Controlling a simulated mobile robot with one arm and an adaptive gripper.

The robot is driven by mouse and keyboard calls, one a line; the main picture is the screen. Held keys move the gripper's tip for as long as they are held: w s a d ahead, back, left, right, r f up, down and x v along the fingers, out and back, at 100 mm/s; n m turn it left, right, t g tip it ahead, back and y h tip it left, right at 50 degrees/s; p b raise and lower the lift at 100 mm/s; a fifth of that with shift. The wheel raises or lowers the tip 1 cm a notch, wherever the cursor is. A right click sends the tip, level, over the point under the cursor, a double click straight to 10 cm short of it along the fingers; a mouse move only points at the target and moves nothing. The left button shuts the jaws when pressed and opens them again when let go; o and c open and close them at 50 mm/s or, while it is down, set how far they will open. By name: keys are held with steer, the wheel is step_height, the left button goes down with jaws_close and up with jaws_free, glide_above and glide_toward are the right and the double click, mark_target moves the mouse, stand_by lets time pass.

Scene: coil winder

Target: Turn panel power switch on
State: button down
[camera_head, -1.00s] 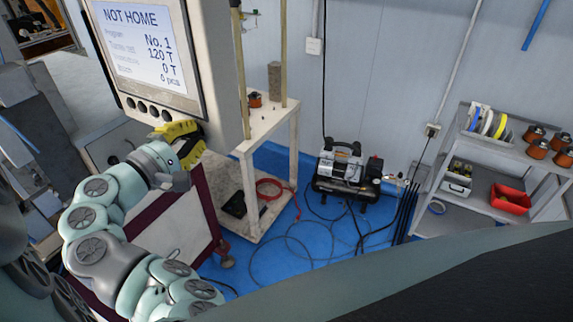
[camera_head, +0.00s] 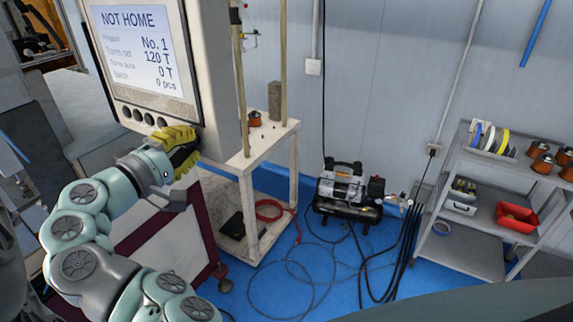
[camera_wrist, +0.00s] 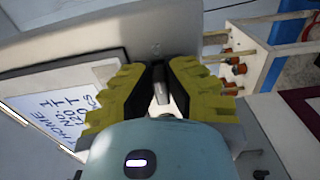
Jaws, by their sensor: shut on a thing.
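The control panel (camera_head: 222,85) is a grey box at the upper left, with a lit screen (camera_head: 145,48) reading "NOT HOME" and a row of dark round buttons (camera_head: 137,115) below it. My gripper (camera_head: 184,140) has yellow fingers and is at the panel's lower right corner. In the wrist view my gripper (camera_wrist: 161,75) has its two dark pads on either side of a small dark lever, the power switch (camera_wrist: 161,88), and is shut on it. The switch's base and its set position are partly hidden by the fingers.
A white wheeled stand (camera_head: 250,160) is behind the panel. A compressor (camera_head: 347,187) with loose hoses stands on the blue floor. A grey shelf (camera_head: 470,245) with spools and a red bin (camera_head: 516,218) is at the right.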

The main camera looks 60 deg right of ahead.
steer(key=shift+s+d+f, duration=0.1)
steer(key=shift+s+f, duration=0.05)
steer(key=c, duration=1)
jaws_free()
steer(key=shift+d, duration=0.1)
steer(key=shift+a, duration=0.4)
steer(key=a, duration=1.1)
steer(key=shift+s+a, duration=0.15)
steer(key=shift+s, duration=0.2)
